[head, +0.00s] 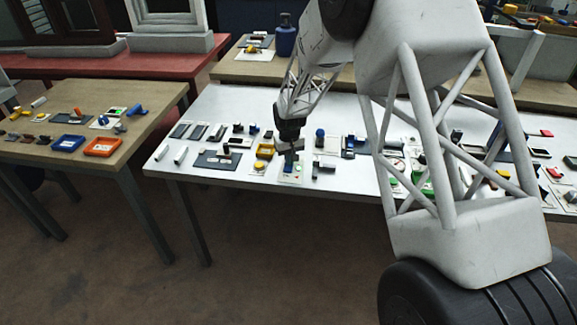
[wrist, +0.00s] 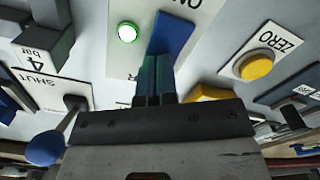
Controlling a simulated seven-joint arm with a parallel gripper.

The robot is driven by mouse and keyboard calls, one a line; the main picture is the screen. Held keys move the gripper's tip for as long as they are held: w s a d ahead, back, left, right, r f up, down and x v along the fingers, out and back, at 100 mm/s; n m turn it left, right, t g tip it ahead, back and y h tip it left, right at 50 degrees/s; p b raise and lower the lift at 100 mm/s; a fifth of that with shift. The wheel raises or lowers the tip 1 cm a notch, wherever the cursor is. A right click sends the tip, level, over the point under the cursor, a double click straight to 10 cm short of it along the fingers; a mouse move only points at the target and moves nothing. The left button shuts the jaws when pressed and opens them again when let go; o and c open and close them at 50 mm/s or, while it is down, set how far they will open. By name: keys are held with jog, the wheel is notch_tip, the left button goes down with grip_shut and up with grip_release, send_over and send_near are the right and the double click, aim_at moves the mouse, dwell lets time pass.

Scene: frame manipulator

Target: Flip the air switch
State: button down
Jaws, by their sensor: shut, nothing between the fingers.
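A white plate (wrist: 205,20) fills the top middle of the wrist view, with partly cut-off upside-down lettering. It carries a blue switch paddle (wrist: 175,32) and a round green lamp (wrist: 127,32). I take this to be the air switch; its full label is not readable. In the head view the plate (head: 291,180) lies on the white table below my gripper (head: 289,158). My gripper (wrist: 154,82) is shut and empty. Its fingertips overlap the near end of the blue paddle in the wrist view; I cannot tell whether they touch it. The fingers hide part of the plate.
A yellow button on a ZERO plate (wrist: 256,66) is at right. A blue-knobbed lever (wrist: 46,147) and a "4 bar" block (wrist: 42,45) are at left. Several other small fixtures crowd the white table (head: 215,105). A wooden table (head: 150,92) stands left.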

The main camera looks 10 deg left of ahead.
dwell(0.4)
jog(key=shift+r, duration=3.4)
jog(key=shift+s+d+r, duration=0.15)
jog(key=shift+d+r, duration=0.2)
jog(key=shift+r, duration=0.1)
jog(key=s+d+r+m+t, duration=0.1)
jog(key=s+d+r+m, duration=0.2)
jog(key=s+d+r, duration=1.7)
jog(key=s+d+m, duration=0.1)
jog(key=s+d, duration=0.2)
jog(key=s, duration=0.5)
jog(key=s+d+r+m+t, duration=0.1)
jog(key=s+d, duration=0.3)
jog(key=s, duration=0.5)
jog(key=s+d+r+m, duration=0.1)
jog(key=s+d, duration=0.2)
jog(key=s, duration=0.6)
jog(key=shift+s+d+r+t, duration=0.15)
jog(key=shift+d+t, duration=0.15)
jog(key=shift+d, duration=0.05)
